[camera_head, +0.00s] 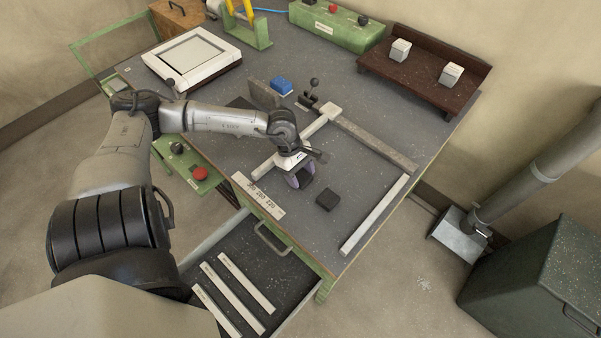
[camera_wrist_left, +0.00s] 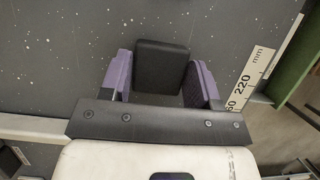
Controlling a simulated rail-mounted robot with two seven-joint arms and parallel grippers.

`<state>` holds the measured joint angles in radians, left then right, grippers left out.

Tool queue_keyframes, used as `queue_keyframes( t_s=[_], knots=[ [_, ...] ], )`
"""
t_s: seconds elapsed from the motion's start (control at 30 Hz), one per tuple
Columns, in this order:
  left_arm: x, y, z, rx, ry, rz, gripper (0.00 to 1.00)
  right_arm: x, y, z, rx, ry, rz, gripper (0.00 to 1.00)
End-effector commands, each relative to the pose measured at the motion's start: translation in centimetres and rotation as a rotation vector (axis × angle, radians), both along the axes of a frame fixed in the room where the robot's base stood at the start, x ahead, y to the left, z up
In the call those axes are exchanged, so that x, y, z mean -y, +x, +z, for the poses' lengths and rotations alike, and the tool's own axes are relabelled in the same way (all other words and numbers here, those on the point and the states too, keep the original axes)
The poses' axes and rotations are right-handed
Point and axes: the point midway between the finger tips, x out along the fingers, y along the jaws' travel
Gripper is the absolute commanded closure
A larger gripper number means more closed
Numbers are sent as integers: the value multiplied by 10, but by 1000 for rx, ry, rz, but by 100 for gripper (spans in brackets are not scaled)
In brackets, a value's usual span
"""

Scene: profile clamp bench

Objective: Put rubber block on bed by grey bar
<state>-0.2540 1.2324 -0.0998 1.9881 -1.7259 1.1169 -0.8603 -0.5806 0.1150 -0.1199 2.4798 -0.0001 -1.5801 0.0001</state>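The black rubber block (camera_head: 327,199) lies on the dark bench top, near its front edge. My left gripper (camera_head: 301,181) is just up and left of it, low over the bench, with purple fingers apart. In the left wrist view the block (camera_wrist_left: 161,66) shows between and past the open fingers (camera_wrist_left: 160,82); I cannot tell whether they touch it. A grey bar (camera_head: 372,143) lies across the bench and meets a paler bar (camera_head: 318,127) at a corner. I cannot make out a separate bed. My right gripper is not in view.
A white scale strip (camera_head: 258,196) lies at the front edge; another pale bar (camera_head: 375,215) lies at the right. A drawer (camera_head: 288,256) with pale strips stands open. A brown rack (camera_head: 425,72) holds two pale cubes.

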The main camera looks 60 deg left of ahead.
Motion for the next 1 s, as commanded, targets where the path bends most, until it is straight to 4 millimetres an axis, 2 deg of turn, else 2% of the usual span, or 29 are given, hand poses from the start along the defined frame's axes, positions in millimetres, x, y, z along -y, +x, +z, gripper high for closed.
queue_keyframes(
  t_s=[0.03,0.2,0.57,1.0],
  knots=[
    [0,0,0,0,0,0,39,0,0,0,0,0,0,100],
    [0,0,0,0,0,0,23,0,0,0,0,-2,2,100],
    [-2,-1,6,-1,2,0,22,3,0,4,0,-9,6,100],
    [-23,-10,67,-4,0,2,22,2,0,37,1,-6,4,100]
  ],
)
